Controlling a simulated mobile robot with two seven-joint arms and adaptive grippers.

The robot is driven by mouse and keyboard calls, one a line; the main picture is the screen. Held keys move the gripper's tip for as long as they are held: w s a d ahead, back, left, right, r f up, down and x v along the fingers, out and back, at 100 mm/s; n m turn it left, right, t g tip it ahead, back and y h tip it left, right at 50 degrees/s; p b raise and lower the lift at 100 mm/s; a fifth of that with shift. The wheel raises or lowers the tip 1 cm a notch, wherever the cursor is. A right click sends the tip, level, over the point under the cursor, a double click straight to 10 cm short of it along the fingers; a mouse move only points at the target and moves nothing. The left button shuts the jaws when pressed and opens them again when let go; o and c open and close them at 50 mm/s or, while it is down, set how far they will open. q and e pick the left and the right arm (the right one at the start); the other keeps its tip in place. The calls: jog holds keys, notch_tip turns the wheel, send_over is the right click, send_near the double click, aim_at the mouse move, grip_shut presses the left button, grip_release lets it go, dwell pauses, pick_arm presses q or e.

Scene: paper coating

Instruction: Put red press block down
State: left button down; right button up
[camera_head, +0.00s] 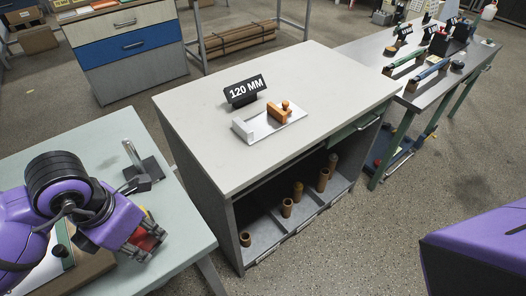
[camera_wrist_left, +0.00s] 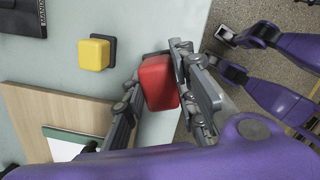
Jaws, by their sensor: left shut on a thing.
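The red press block (camera_wrist_left: 158,82) is between the fingers of my left gripper (camera_wrist_left: 155,100) in the left wrist view. The gripper is shut on it, over the pale green table near its edge. In the head view the red block (camera_head: 148,238) shows in part at the left gripper (camera_head: 142,243), low on the left. I cannot tell whether the block touches the table.
A yellow block (camera_wrist_left: 94,54) stands on the green table (camera_head: 95,135) near the red one. A wooden board (camera_wrist_left: 35,100) with paper lies beside the gripper. A metal stand (camera_head: 140,165) is at the back. The grey cabinet (camera_head: 190,130) stands to the right across a gap.

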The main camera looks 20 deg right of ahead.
aim_at(148, 240)
pick_arm(q)
jog(key=shift+w+d+f, duration=0.1)
jog(key=shift+w+f, duration=0.1)
jog(key=shift+w+d+f, duration=0.1)
jog(key=shift+w+f, duration=0.05)
jog(key=shift+f, duration=1.6)
jog(key=shift+f, duration=0.1)
jog(key=c, duration=1.4)
grip_release()
jog(key=shift+f, duration=0.1)
jog(key=shift+r, duration=0.65)
jog(key=r, duration=0.3)
jog(key=a+r, duration=0.1)
jog(key=r, duration=0.3)
jog(key=s+r, duration=0.1)
jog(key=r, duration=0.3)
jog(key=shift+s+a, duration=0.1)
jog(key=shift+a, duration=0.15)
